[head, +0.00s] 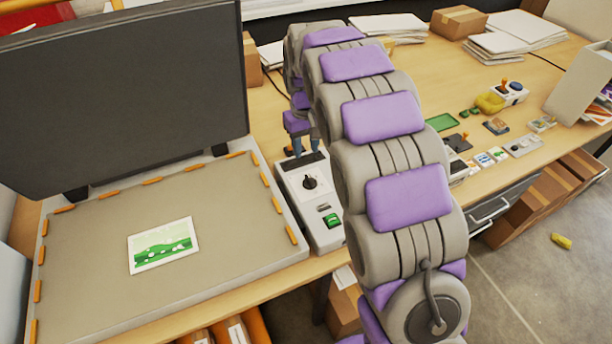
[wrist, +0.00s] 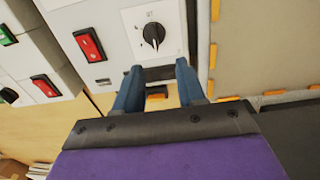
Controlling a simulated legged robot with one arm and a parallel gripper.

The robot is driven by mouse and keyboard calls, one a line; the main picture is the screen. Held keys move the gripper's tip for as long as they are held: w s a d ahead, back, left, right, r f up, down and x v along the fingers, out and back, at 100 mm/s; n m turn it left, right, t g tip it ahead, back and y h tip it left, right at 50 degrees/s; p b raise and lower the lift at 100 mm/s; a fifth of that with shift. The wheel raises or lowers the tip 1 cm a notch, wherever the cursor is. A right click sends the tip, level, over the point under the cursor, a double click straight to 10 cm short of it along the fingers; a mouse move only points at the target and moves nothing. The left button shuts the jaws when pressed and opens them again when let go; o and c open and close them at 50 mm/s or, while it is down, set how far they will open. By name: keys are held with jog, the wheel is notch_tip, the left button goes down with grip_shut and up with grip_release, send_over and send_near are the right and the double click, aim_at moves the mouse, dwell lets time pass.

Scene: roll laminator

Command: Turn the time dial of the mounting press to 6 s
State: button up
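The mounting press has a flat grey bed (head: 90,225) and a raised dark lid (head: 120,90) on the left. Its control box (head: 298,205) stands along the bed's right side. The black dial (head: 310,182) sits on a pale plate on the box and also shows in the wrist view (wrist: 153,35), pointer toward the lower part of its scale; the scale marks are too small to read. My gripper (head: 303,150) is over the box's far end, beyond the dial. In the wrist view, its blue fingers (wrist: 158,68) are apart, with nothing between them, short of the dial.
A green switch (head: 332,220) is on the box's near end; a red switch (wrist: 88,45) shows beside the dial in the wrist view. A landscape print (head: 163,246) lies on the bed. Small items, a carton (head: 459,22) and paper stacks (head: 518,28) are on the table's right.

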jog(key=b, duration=0.1)
send_over(310, 178)
jog(key=f, duration=0.7)
jog(key=shift+d, duration=0.4)
jog(key=f, duration=0.2)
jog(key=a+f+b, duration=0.1)
jog(key=f, duration=0.1)
jog(key=shift+a, duration=0.15)
jog(key=shift+a+f, duration=0.2)
jog(key=shift+f, duration=0.1)
jog(key=shift+d, duration=0.4)
jog(key=shift+d+r, duration=0.1)
jog(key=shift+d, duration=0.2)
jog(key=shift+c, duration=1.1)
jog(key=shift+a, duration=0.45)
grip_shut()
jog(key=shift+d, duration=0.15)
